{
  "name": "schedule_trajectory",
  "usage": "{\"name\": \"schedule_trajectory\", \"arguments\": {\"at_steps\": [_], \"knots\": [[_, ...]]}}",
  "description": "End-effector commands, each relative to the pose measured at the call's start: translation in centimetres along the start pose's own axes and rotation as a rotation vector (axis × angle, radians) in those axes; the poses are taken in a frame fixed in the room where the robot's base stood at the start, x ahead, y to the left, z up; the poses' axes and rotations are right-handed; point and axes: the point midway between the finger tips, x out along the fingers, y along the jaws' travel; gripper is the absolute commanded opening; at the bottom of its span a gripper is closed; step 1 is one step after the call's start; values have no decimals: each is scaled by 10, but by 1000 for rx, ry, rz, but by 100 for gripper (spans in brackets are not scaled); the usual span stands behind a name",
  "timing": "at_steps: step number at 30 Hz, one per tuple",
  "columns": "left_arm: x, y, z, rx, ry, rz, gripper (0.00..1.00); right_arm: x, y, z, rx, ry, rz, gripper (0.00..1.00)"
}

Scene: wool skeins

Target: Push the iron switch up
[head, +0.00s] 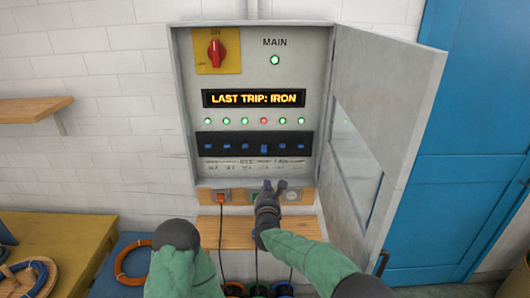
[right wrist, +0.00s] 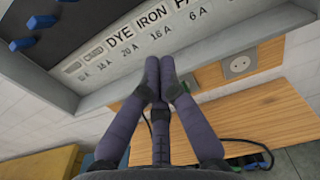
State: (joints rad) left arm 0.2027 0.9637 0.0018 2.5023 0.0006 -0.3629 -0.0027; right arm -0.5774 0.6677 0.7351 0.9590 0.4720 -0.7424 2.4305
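The iron switch (head: 264,149) is the blue toggle fourth from the left in the black switch strip (head: 215,144). It sits lower than its neighbours. The light above it is red (head: 264,121), and the display (head: 254,98) reads "LAST TRIP: IRON". My right gripper (head: 274,186) is below the strip, at the panel's bottom edge, apart from the switch. In the right wrist view its fingers (right wrist: 160,68) come together at the tips with nothing between them, in front of the IRON label (right wrist: 152,19). My left arm shows at the lower left; its fingers are not visible.
The cabinet door (head: 392,85) stands open at the right. A red rotary switch (head: 215,53) is at the top left. Sockets with an orange plug (head: 222,196) and a wooden shelf (head: 225,232) are under the panel. The space before the strip is clear.

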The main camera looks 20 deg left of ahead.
Motion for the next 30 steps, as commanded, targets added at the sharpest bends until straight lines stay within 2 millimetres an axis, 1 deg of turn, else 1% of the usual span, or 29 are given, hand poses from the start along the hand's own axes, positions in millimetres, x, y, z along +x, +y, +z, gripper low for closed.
{"name": "schedule_trajectory", "arguments": {"at_steps": [1, 3, 12, 16, 20, 30], "knots": [[-1, 0, 1, 0, -1, 0, 40, 0, 4, 6, 25, -10, 0, 0], [-1, 0, 1, 0, -2, 0, 40, 0, 5, 10, 46, -17, -1, 0], [-1, 0, 1, 0, -3, 0, 40, 0, 5, 10, 48, -18, -2, 0], [0, 0, 1, 0, -2, 0, 40, 4, 4, 10, 48, -19, -3, 0], [0, 0, 1, 0, -2, 0, 40, 15, 5, 10, 49, -19, -3, 0], [1, 0, 1, 0, -2, 0, 40, 54, 4, 10, 47, -18, -3, 0]]}}
